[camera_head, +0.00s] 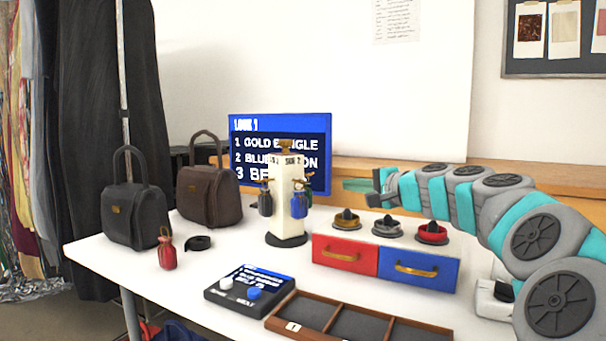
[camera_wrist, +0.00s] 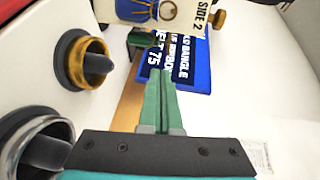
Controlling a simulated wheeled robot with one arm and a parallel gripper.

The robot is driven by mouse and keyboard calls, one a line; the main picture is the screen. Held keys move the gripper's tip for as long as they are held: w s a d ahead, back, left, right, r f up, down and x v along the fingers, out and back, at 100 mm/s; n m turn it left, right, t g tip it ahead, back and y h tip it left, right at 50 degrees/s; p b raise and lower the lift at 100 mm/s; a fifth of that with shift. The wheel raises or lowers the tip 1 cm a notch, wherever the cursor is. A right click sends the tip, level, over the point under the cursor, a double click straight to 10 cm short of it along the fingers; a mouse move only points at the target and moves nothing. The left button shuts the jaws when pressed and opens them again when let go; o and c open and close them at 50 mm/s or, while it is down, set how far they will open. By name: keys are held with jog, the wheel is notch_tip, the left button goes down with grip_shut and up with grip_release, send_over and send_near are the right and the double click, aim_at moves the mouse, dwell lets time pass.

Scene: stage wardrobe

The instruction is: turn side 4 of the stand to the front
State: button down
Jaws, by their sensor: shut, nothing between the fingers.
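The stand (camera_head: 285,207) is a cream four-sided post on a dark round base, with a brass knob on top. Small pouches hang from it, a grey one (camera_head: 265,203) at left and a blue one (camera_head: 299,204) at right. In the wrist view the stand (camera_wrist: 194,18) is at the top edge, partly cut off, and the face seen there reads SIDE 2. My gripper (camera_head: 348,185) is to the right of the stand and apart from it. In the wrist view its green fingers (camera_wrist: 158,75) are together and empty, pointing toward the stand.
A blue sign (camera_head: 318,125) stands behind the stand. A control box (camera_head: 216,296) and a wooden tray (camera_head: 338,307) lie in front. Two handbags (camera_head: 207,203) stand at left.

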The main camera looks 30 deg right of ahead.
jog(key=shift+d, duration=0.35)
jog(key=shift+w, duration=0.15)
jog(key=w, duration=1.3)
jog(key=shift+w+a+f, duration=0.15)
jog(key=shift+w+a, duration=0.05)
jog(key=shift+a, duration=0.15)
jog(key=shift+w+d+y+p, duration=0.1)
jog(key=shift+w+y+p, duration=0.2)
jog(key=shift+y+p, duration=0.35)
jog(key=shift+w+d+n+y, duration=0.15)
jog(key=shift+n+y, duration=0.1)
jog(key=shift+n, duration=0.15)
jog(key=w+a+n+y+p, duration=0.1)
jog(key=w+n+y+p, duration=0.1)
jog(key=w+p, duration=0.4)
jog(key=shift+w+a+g+y, duration=0.15)
jog(key=shift+w+g+y, duration=0.25)
jog(key=shift+w, duration=0.25)
